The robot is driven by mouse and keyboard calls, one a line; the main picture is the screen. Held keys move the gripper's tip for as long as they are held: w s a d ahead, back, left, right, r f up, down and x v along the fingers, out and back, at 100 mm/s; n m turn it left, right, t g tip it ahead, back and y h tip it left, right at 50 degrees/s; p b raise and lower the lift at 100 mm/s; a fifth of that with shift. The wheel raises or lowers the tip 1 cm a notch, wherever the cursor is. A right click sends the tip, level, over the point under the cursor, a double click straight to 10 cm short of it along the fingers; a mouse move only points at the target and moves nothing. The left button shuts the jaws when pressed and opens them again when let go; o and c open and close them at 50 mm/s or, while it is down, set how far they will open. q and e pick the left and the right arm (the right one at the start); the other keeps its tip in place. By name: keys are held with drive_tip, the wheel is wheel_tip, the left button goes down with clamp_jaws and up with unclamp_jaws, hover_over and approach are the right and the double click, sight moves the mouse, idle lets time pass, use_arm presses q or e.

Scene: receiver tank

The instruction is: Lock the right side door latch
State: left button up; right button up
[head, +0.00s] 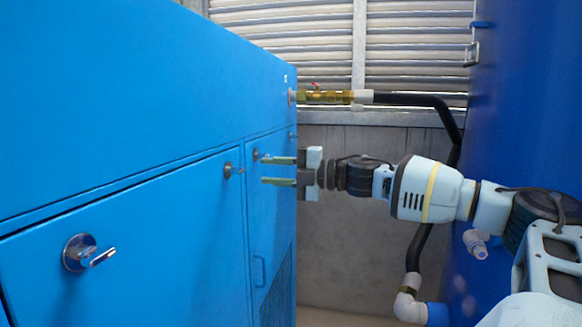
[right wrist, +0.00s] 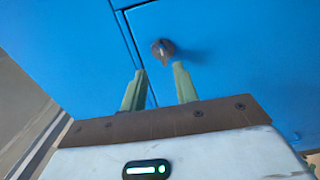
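The blue cabinet's narrower right side door (head: 270,215) carries a small round metal latch (head: 256,155) near its upper left corner. My right gripper (head: 264,170) is open in front of this door, its two green fingers pointing left, with the upper finger close to the latch. In the right wrist view a round latch with a small lever (right wrist: 162,50) lies just beyond and between the open fingertips (right wrist: 160,67). Nothing is held between the fingers. I cannot tell whether the fingers touch the latch. My left gripper is not in view.
The larger left door has a latch (head: 228,170) and another with a lever handle (head: 80,252). A brass valve (head: 325,97) with a black hose (head: 410,99) sticks out above my right arm. A blue tank (head: 525,110) stands close on the right.

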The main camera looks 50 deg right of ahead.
drive_tip(key=shift+f+p+v, duration=0.2)
drive_tip(key=shift+p+v, duration=0.1)
drive_tip(key=shift+v, duration=0.65)
drive_tip(key=shift+f, duration=0.1)
